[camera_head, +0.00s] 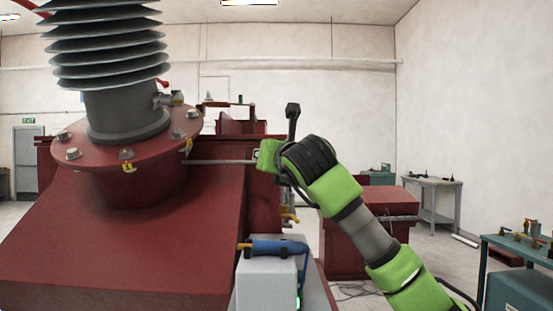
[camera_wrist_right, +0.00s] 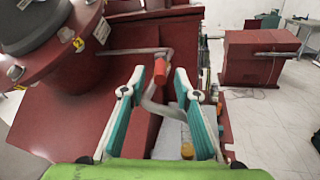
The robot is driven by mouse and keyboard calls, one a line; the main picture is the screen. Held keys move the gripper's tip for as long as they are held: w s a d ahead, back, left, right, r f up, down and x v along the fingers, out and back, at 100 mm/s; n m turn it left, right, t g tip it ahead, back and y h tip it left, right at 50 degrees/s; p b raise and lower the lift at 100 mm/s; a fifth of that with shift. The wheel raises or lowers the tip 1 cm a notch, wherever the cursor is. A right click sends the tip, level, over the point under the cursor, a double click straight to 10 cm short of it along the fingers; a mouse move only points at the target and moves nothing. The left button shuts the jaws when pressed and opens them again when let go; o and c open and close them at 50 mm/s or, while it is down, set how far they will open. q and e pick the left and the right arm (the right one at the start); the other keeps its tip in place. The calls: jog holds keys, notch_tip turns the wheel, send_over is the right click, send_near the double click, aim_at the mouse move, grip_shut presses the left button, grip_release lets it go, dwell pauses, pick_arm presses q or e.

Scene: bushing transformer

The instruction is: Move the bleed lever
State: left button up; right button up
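My right gripper (camera_wrist_right: 160,78) is open in the right wrist view, its two teal-padded fingers spread apart. A red handle (camera_wrist_right: 160,66) lies between the fingertips, with gaps visible on both sides. A bent grey rod (camera_wrist_right: 128,51) runs from the bushing flange toward this handle. In the head view the rod (camera_head: 222,162) ends near my right wrist, which hides the handle and fingers. A small red lever (camera_head: 161,83) also sits on a valve (camera_head: 168,98) at the bushing's side. I cannot tell for certain which one is the bleed lever. My left gripper is out of view.
The dark red transformer body (camera_head: 110,240) with its ribbed bushing (camera_head: 105,50) fills the left. A light grey box with a blue tool (camera_head: 277,247) stands below my right arm. A red cabinet (camera_head: 365,230) and workbenches stand at the right, with open floor between.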

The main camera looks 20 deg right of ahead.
jog(key=s, duration=0.9)
